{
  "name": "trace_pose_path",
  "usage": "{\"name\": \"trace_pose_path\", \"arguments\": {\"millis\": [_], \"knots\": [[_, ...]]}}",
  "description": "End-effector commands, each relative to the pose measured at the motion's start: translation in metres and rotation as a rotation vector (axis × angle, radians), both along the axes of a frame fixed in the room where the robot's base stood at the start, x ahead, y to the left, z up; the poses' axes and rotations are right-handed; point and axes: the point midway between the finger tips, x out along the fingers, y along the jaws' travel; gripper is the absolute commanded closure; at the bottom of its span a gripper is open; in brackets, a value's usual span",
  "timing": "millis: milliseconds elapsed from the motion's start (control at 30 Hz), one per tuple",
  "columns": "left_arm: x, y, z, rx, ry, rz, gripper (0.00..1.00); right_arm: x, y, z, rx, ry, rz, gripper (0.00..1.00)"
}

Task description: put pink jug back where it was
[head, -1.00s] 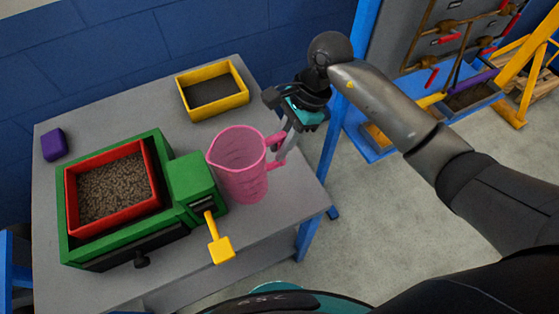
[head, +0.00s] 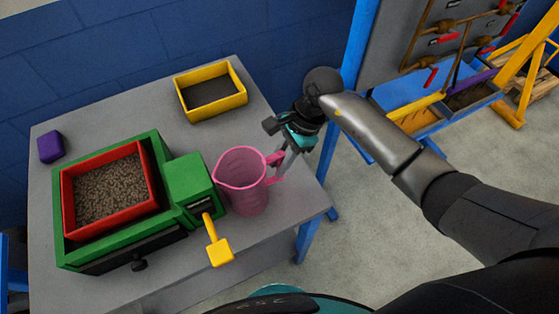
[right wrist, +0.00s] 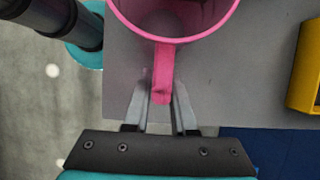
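The pink jug (head: 243,187) is upright over the right front part of the grey table, just right of the green box's yellow lever. I cannot tell whether its base touches the table. My right gripper (head: 283,168) is at its handle, on the jug's right side. In the right wrist view the two fingers (right wrist: 161,98) lie on either side of the jug's handle (right wrist: 163,72) and look closed on it. The jug's rim (right wrist: 180,38) is cut off by the top of that view. My left gripper is not in view.
The green box (head: 190,180) with a red tray (head: 66,205) of brown pellets stands left of the jug, its yellow lever (head: 219,254) sticking forward. A yellow tray (head: 241,101) is at the back, and a purple block (head: 51,147) far left. The grey table (head: 125,103) is clear between them.

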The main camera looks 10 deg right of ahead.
Motion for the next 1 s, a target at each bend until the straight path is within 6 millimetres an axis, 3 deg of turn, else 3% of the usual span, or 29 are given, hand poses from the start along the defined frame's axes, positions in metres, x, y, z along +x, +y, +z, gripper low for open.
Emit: {"name": "trace_pose_path", "arguments": {"millis": [33,200,567,1000], "knots": [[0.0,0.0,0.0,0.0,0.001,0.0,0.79,0.0,0.0,0.0,0.0,0.0,0.0,0.69],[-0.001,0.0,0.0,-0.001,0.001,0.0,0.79,0.0,0.0,0.0,0.0,0.0,0.0,0.5],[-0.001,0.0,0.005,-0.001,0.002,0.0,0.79,0.0,0.0,0.005,0.001,0.001,-0.001,0.5],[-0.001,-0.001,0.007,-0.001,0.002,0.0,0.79,0.012,-0.034,0.086,-0.002,-0.004,0.0,0.5]]}}
